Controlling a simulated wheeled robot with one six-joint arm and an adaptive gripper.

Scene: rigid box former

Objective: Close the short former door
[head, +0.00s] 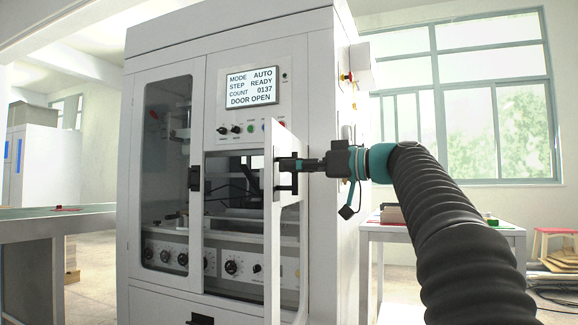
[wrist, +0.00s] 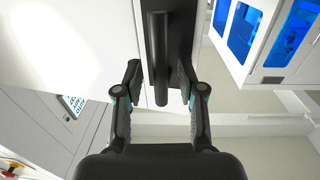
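The short former door (head: 289,235) stands open, swung out from the right part of the white machine and seen at a steep angle. Its black handle (head: 285,178) is on the door face near my gripper (head: 300,165). In the wrist view, the handle's bar (wrist: 157,60) lies between the two fingers of my gripper (wrist: 160,78), with a visible gap on each side. My gripper is open around the bar, and I see no finger closed on it. The door panel (wrist: 80,40) fills the upper left of the wrist view.
The machine's display (head: 251,87) reads DOOR OPEN. The tall glazed door (head: 166,170) to the left looks shut. A table (head: 440,228) stands right of the machine and a grey-green bench (head: 60,228) stands left. Open floor shows between bench and machine.

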